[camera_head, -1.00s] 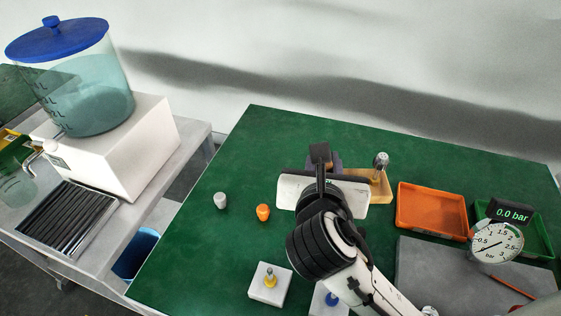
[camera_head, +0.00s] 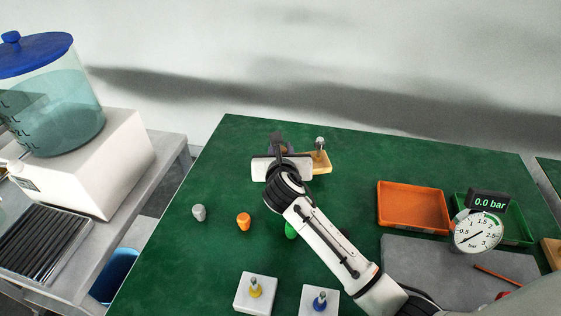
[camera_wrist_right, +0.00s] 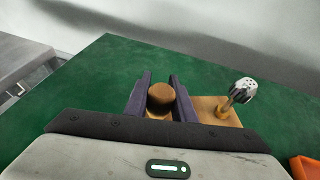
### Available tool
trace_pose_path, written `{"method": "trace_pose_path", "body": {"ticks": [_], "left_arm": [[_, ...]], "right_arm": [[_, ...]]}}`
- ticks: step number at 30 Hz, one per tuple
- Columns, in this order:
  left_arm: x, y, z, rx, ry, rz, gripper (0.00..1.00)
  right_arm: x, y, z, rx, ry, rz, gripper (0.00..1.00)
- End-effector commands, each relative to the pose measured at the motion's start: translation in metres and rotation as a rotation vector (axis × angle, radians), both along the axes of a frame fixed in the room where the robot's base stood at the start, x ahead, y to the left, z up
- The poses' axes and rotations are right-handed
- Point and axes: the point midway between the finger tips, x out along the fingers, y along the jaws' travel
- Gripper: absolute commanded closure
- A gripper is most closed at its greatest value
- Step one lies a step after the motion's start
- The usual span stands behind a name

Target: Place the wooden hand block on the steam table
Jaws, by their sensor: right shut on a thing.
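The wooden hand block (camera_head: 322,163) is a light wooden piece with a metal-headed part standing on it. In the head view it shows just right of my right gripper (camera_head: 277,142), over the far part of the green table (camera_head: 350,165). In the right wrist view the dark fingers of my right gripper (camera_wrist_right: 158,95) are shut on its round brown knob (camera_wrist_right: 161,96), and its wooden base (camera_wrist_right: 205,108) sticks out to the right. I cannot tell whether the block touches the table. Nothing labels the steam table; a grey table (camera_head: 165,165) stands at left. My left gripper is not in view.
The grey table bears a blue-lidded tank (camera_head: 50,100). Grey (camera_head: 199,212), orange (camera_head: 243,221) and green (camera_head: 290,230) pegs stand on the green table. White blocks (camera_head: 246,298), an orange tray (camera_head: 412,208), a pressure gauge (camera_head: 477,231) and a grey mat (camera_head: 405,260) are nearer or rightward.

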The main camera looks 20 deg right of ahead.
Motion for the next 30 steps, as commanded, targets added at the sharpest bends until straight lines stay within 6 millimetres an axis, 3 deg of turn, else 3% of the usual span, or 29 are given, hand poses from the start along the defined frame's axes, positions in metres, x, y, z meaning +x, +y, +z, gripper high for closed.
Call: {"method": "trace_pose_path", "body": {"ticks": [7, 18, 19, 22, 30], "left_arm": [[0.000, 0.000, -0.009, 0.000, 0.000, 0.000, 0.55], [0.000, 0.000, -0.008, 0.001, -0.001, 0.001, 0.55], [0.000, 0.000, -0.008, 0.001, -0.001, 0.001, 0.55], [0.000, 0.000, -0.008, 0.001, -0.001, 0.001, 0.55], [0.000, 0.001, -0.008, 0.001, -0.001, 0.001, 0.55]], "right_arm": [[0.000, 0.000, -0.034, 0.000, 0.002, 0.000, 1.00], [0.000, 0.000, -0.037, -0.002, 0.000, 0.000, 1.00], [-0.001, 0.000, -0.038, -0.001, 0.001, -0.001, 0.74], [-0.001, 0.000, -0.038, -0.001, 0.001, -0.001, 0.58], [-0.001, 0.000, -0.037, 0.000, 0.001, -0.001, 0.58]]}}
